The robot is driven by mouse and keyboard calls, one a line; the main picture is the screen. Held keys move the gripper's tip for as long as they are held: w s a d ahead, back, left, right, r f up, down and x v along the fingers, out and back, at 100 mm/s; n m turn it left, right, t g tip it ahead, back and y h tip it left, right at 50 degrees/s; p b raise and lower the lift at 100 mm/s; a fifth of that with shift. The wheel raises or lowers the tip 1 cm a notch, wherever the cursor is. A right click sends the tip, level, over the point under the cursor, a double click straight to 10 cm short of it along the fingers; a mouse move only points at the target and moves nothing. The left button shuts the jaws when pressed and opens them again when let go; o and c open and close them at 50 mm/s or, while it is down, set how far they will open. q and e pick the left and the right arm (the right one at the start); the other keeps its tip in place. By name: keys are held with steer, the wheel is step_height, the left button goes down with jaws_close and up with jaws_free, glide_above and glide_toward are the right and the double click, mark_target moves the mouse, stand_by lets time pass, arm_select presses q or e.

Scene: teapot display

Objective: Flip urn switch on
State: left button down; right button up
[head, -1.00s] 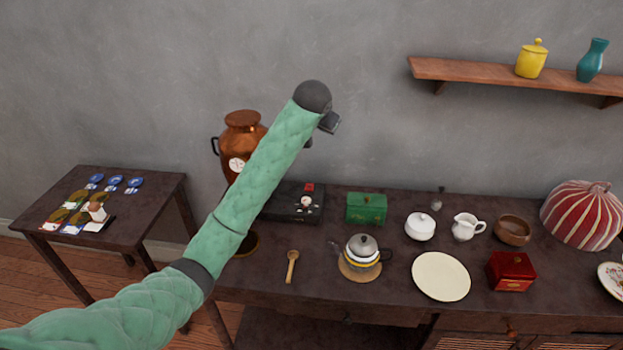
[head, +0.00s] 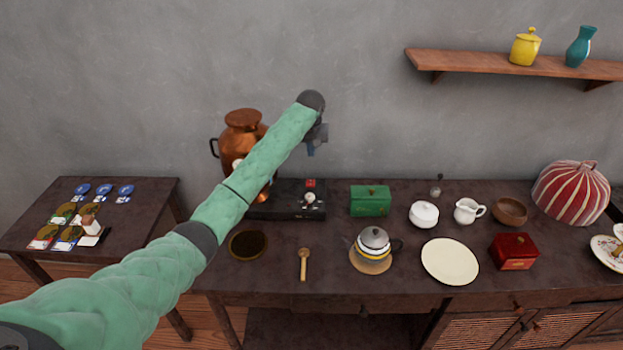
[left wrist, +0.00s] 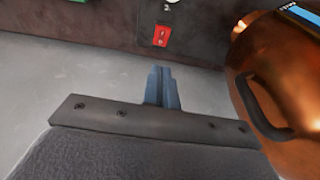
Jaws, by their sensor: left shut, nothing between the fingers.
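The copper urn (head: 243,121) stands at the back left of the dark table, partly hidden behind my left arm. Beside it is a black box (head: 286,212) with a red switch (head: 311,183) and a pale round dial (head: 310,198). My left gripper (head: 313,151) is in the air above the box, pointing down. In the left wrist view its fingers (left wrist: 162,88) are shut and empty, apart from the red switch (left wrist: 161,36). The urn's copper side (left wrist: 280,80) is at the right there. I cannot tell the switch's position. My right gripper is out of view.
A green box (head: 370,201) stands right of the black box. A wooden spoon (head: 304,264) and a teapot (head: 374,242) are in front. A dark round coaster (head: 248,245) lies at the front left. The wall (head: 360,100) is close behind.

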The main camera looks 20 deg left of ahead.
mark_target(310, 184)
arm_select(q)
steer(key=shift+a, duration=0.25)
steer(key=shift+f, duration=0.1)
